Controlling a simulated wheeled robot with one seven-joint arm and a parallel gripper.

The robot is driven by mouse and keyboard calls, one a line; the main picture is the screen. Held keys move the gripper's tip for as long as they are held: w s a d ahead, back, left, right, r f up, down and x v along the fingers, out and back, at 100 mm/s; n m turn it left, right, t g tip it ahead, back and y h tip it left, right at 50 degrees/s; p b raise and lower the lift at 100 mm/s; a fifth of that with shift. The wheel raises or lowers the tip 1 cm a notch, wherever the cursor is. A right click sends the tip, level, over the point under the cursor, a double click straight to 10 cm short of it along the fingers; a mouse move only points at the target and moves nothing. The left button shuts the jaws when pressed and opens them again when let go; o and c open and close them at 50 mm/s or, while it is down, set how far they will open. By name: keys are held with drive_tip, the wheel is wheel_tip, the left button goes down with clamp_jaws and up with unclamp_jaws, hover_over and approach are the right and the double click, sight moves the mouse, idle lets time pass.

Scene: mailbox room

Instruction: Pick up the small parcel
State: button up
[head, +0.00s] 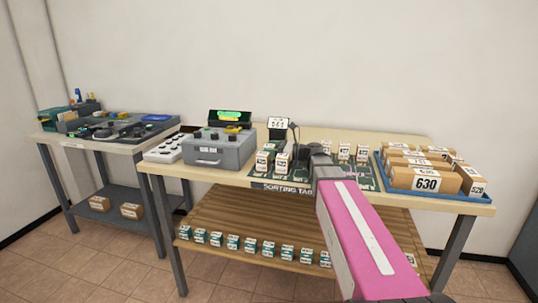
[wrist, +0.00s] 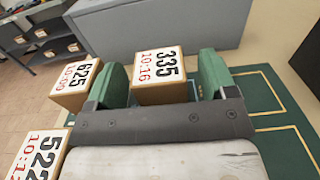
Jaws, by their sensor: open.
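Small parcels are white-topped brown boxes with printed numbers. In the wrist view, parcel 335 (wrist: 158,82) lies between the two green fingers of my gripper (wrist: 163,68). The gripper is open, with a finger on either side of this parcel; I cannot tell whether either touches it. Parcel 625 (wrist: 76,88) is just outside the left finger, and parcel 522 (wrist: 38,156) is at the lower left. In the head view, my dark gripper (head: 309,158) is low over the sorting table (head: 390,143), right of two small parcels (head: 272,161). My arm hides part of the table.
A grey case (head: 218,150) stands left of the parcels and fills the top of the wrist view. A blue tray (head: 458,195) of larger parcels is at the right. More small boxes line the lower shelf (head: 240,212). A second table (head: 85,138) with equipment stands left.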

drive_tip(key=shift+x, duration=1.15)
drive_tip(key=c, duration=1)
drive_tip(key=shift+c, duration=0.2)
